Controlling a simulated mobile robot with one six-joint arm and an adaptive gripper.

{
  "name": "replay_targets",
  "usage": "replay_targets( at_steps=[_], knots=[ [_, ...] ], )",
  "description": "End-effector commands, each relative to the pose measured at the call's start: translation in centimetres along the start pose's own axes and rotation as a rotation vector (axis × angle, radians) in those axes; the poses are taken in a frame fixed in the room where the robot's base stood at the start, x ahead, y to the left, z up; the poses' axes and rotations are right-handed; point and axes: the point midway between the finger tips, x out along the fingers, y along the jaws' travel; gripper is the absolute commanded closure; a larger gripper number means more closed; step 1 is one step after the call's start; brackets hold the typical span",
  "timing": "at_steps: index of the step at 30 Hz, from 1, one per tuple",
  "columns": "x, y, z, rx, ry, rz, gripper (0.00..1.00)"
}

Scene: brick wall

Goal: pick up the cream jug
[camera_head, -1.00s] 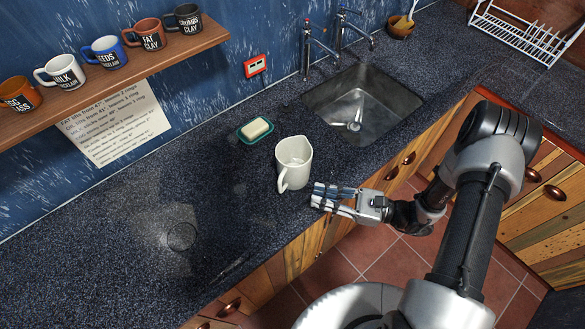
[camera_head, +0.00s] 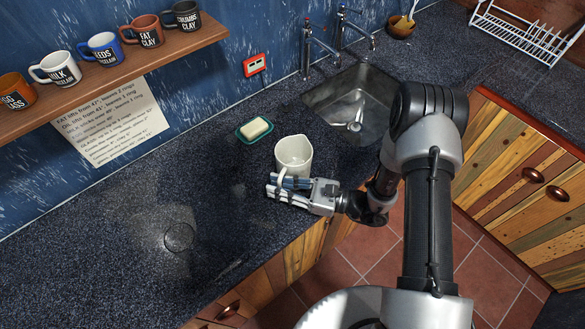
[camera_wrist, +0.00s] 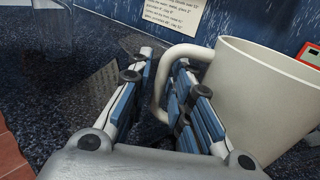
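The cream jug (camera_head: 294,153) stands upright on the dark speckled counter, in front of the sink. My gripper (camera_head: 272,186) is low over the counter at the jug's near side, with its fingers pointing left and partly hiding the jug's lower part and handle. In the wrist view the jug (camera_wrist: 262,95) fills the right side, and its handle (camera_wrist: 160,85) reaches left. My gripper (camera_wrist: 165,80) is open there, with the handle's outer bar between its two fingers. The right finger overlaps the handle's loop; I cannot tell whether it touches the jug.
A soap on a green dish (camera_head: 255,129) lies just behind the jug. The sink (camera_head: 350,100) with taps is at the right rear. A wooden shelf (camera_head: 120,75) holds several labelled mugs.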

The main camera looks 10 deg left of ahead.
Motion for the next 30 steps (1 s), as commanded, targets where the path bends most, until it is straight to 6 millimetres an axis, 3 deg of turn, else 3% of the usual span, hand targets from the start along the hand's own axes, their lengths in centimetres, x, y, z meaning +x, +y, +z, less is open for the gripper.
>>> replay_targets(
  at_steps=[4,12,30],
  knots=[
    [-0.03,0.0,0.02,0.0,0.0,0.0,0.82],
    [-0.05,0.0,0.0,0.0,0.0,0.0,1.0],
    [-0.05,-0.01,0.04,-0.002,-0.001,0.001,1.0]
  ],
)
